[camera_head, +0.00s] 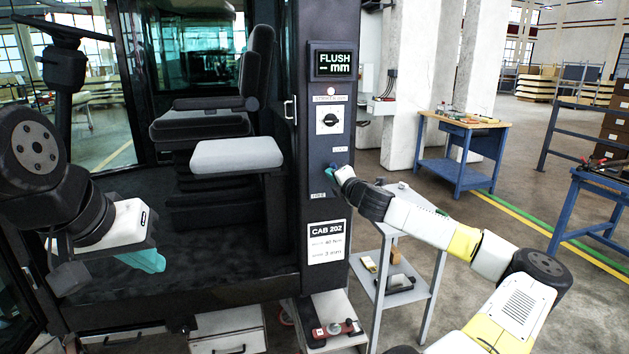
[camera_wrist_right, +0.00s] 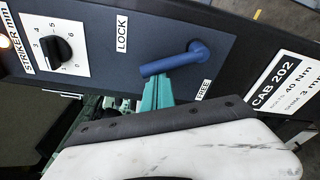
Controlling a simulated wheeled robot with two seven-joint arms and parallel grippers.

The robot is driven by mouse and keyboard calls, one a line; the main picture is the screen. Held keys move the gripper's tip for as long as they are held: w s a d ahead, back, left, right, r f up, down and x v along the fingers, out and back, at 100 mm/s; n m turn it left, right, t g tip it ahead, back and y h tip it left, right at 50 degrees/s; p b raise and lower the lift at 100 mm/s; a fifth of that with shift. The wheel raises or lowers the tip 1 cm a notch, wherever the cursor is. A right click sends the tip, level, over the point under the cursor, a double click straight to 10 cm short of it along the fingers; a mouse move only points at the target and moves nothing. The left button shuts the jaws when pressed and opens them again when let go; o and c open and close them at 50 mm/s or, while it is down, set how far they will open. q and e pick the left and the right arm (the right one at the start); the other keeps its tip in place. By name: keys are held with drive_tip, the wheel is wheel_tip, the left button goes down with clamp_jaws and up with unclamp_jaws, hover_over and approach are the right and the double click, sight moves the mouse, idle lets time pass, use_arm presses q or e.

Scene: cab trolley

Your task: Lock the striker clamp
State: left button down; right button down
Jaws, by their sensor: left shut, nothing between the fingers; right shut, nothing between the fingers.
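The striker clamp is a blue lever (camera_wrist_right: 175,62) on the dark cab pillar (camera_wrist_right: 100,65), between the white LOCK label (camera_wrist_right: 122,33) and the FREE label (camera_wrist_right: 203,88). In the head view the lever (camera_head: 334,164) is small and partly hidden by my right gripper (camera_head: 331,173). In the right wrist view the shut teal fingertips (camera_wrist_right: 158,92) are right at the lever's handle, at or touching its lower edge; exact contact cannot be told. My left gripper (camera_head: 142,261) is shut and empty, in front of the cab floor, far from the lever.
Above the lever are a black rotary knob (camera_head: 329,122) marked STRIKER mm and a display (camera_head: 333,64) reading FLUSH -- mm. A CAB 202 label (camera_head: 326,242) is below. A grey trolley (camera_head: 410,290) stands close under my right arm. The seat (camera_head: 237,156) is inside the cab.

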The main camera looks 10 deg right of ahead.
drive_tip(key=d+m, duration=0.1)
drive_tip(key=m, duration=0.1)
drive_tip(key=d+r+m, duration=0.1)
drive_tip(key=m, duration=0.1)
drive_tip(key=shift+d+r+t, duration=0.2)
drive_tip(key=shift+d+t, duration=0.1)
drive_tip(key=shift+d, duration=0.2)
idle(0.4)
drive_tip(key=shift+w, duration=0.1)
